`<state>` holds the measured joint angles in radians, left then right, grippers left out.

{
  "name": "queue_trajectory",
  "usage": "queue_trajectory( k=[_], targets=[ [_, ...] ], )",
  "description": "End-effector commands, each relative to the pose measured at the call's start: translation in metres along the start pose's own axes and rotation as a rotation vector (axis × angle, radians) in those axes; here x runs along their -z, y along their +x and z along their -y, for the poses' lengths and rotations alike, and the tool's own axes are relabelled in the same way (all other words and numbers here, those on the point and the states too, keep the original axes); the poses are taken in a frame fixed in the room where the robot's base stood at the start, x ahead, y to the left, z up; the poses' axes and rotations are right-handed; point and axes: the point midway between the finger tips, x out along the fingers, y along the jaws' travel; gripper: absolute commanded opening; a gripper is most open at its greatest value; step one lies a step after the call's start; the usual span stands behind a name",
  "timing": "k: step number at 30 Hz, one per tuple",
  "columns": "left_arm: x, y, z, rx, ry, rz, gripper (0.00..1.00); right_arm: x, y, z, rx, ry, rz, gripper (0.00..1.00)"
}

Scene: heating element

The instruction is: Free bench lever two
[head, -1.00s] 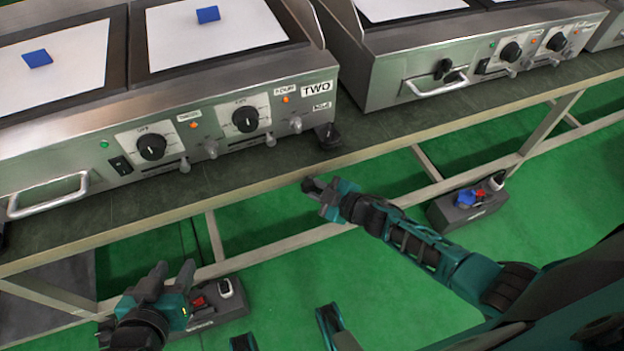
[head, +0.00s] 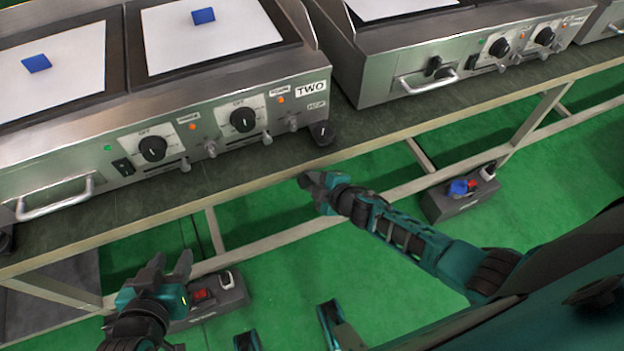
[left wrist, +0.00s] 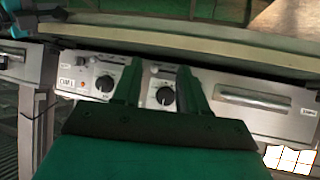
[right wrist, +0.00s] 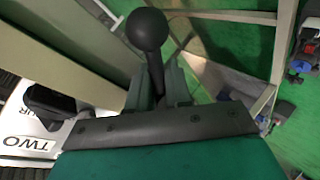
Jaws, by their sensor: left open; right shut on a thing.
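My right gripper (right wrist: 160,85) is shut on a lever (right wrist: 157,72), a dark stem topped by a black ball knob. The stem stands between the fingers, with the ball beyond the fingertips. In the head view my right gripper (head: 307,179) is at the bench's front edge, below the unit labelled TWO (head: 311,89); the lever cannot be made out there. The TWO label also shows in the right wrist view (right wrist: 30,146). My left gripper (head: 171,264) is open and empty, in front of and below the bench edge. The left wrist view shows its spread fingers (left wrist: 160,72) before a panel with dials.
The bench edge (head: 400,134) runs across between me and the units. A second unit (head: 440,70) stands to the right. Boxes with coloured fittings (head: 462,199) (head: 217,298) sit below the bench over green floor.

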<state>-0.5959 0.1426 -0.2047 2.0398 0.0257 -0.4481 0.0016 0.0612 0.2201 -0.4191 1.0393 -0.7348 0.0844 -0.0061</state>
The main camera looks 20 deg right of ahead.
Motion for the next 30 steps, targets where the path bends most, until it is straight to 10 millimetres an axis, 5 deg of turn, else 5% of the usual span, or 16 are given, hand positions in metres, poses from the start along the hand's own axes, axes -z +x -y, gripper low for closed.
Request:
queue_trajectory(
  k=[4, 5, 10, 20, 30],
  targets=[
    [0.000, 0.000, 0.001, 0.001, 0.002, 0.000, 0.43, -0.002, -0.001, 0.001, 0.001, 0.000, 0.004, 0.00],
    [0.000, 0.000, 0.001, 0.001, 0.002, 0.000, 0.43, -0.002, -0.001, 0.001, 0.001, 0.001, 0.004, 0.20],
    [-0.001, -0.001, 0.002, 0.001, 0.007, 0.001, 0.43, -0.001, -0.001, 0.001, 0.001, 0.001, 0.002, 0.35],
    [0.001, -0.005, 0.002, 0.000, 0.009, 0.006, 0.43, 0.000, -0.008, 0.000, 0.001, 0.002, 0.001, 0.35],
    [0.010, -0.017, 0.012, 0.028, 0.019, 0.005, 0.43, 0.001, -0.075, -0.001, 0.003, 0.001, 0.002, 0.35]
  ],
)
